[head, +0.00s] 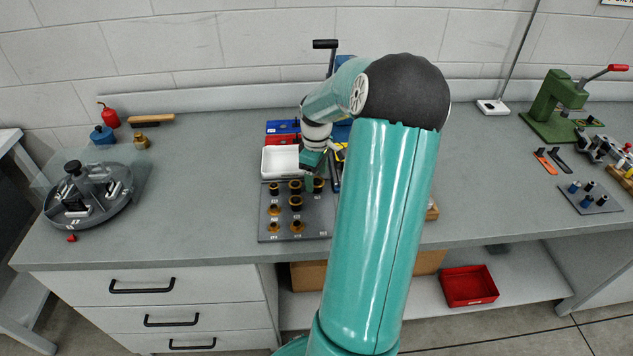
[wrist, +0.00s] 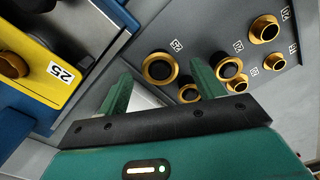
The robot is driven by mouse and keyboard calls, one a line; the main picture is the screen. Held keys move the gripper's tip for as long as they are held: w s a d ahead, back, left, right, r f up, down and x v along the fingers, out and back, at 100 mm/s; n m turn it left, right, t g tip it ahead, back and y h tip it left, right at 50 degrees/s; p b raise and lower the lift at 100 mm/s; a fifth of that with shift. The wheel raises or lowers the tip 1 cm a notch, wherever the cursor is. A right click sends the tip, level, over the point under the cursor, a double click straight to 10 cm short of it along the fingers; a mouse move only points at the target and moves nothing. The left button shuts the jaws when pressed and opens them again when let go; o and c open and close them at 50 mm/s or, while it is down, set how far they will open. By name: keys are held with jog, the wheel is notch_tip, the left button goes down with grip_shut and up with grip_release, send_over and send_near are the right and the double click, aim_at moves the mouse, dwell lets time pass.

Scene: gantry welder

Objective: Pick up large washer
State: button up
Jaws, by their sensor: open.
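A grey board (head: 265,235) on the bench holds several brass-coloured rings with dark centres. In the wrist view, the largest-looking ring (wrist: 160,68) sits near the board's edge beside a number label, and another ring (wrist: 229,68) is to its right. I cannot tell for sure which one is the large washer. My gripper (wrist: 161,70) is open, with its green fingers apart and nothing seen between them. In the head view, my gripper (head: 312,178) is over the back part of the board, and my arm hides part of the area to the right.
A white tray (head: 280,160) stands behind the board, with red and blue boxes (head: 283,130) beyond it. In the wrist view, a yellow block (wrist: 45,60) labelled 25 is at left. A round grey turntable (head: 110,210) stands far left. The bench between is clear.

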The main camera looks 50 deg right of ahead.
jog(key=shift+f, duration=0.25)
dwell(0.4)
jog(key=c, duration=1.1)
